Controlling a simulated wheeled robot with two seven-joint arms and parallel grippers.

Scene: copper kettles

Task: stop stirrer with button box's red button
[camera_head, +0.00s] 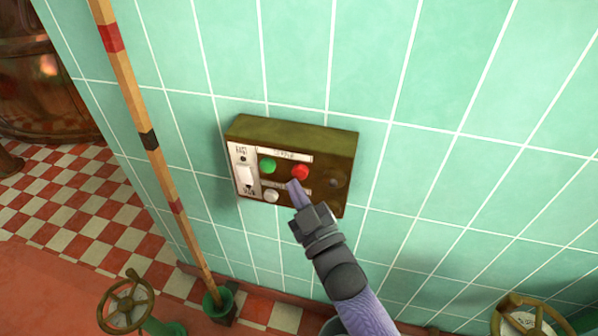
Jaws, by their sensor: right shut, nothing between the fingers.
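The button box (348,146) is a brown and olive box on the green tiled wall. It has a green button (267,165), a red button (300,172) to its right, a pale round button (271,196) below and a white switch panel at its left. My right gripper (293,184) comes in from the lower right. It is shut and empty, with its tip just below and left of the red button in the picture. I cannot tell whether the tip touches the box. The stirrer cannot be made out. My left gripper is not in view.
A wooden pole (143,120) with red and black bands stands left of the box in a green foot. A valve wheel (126,304) is at the bottom left, another round fitting (525,314) at the bottom right. A copper vessel (40,85) stands far left. The wall around the box is clear.

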